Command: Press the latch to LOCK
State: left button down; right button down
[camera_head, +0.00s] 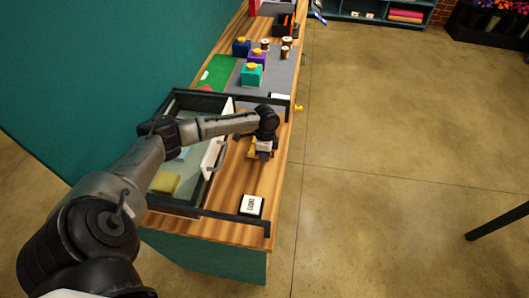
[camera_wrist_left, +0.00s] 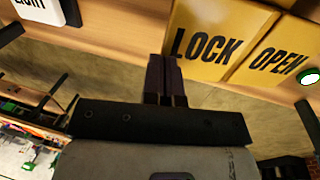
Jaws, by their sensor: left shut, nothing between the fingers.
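The latch plates show as two yellow signs in the left wrist view, one marked LOCK (camera_wrist_left: 212,42) and one marked OPEN (camera_wrist_left: 280,66) to its right. In the head view my left gripper (camera_head: 263,152) is over the counter's right edge and mostly hides the yellow latch (camera_head: 251,152). My right gripper is not in view.
A glass-topped case with a dark frame (camera_head: 190,211) stands left of the gripper, beneath my left arm. A white LIGHT plate (camera_head: 251,205) lies nearer on the wooden counter (camera_head: 228,185). Coloured blocks (camera_head: 251,75) and spools stand farther back. The floor to the right is open.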

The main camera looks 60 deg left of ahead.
pick_arm(q)
jog(key=t+y+p, duration=0.1)
jog(key=d+f+y+p, duration=0.1)
jog(key=p, duration=0.1)
jog(key=shift+s+f+t, duration=0.3)
jog(key=shift+s+t, duration=0.1)
jog(key=shift+f+t+y+p, duration=0.4)
jog(key=shift+f+y+p, duration=0.05)
jog(key=shift+f+y, duration=0.1)
jog(key=shift+f+p, duration=0.3)
jog(key=shift+f, duration=0.3)
jog(key=shift+s+f, duration=0.1)
jog(key=shift+f, duration=0.1)
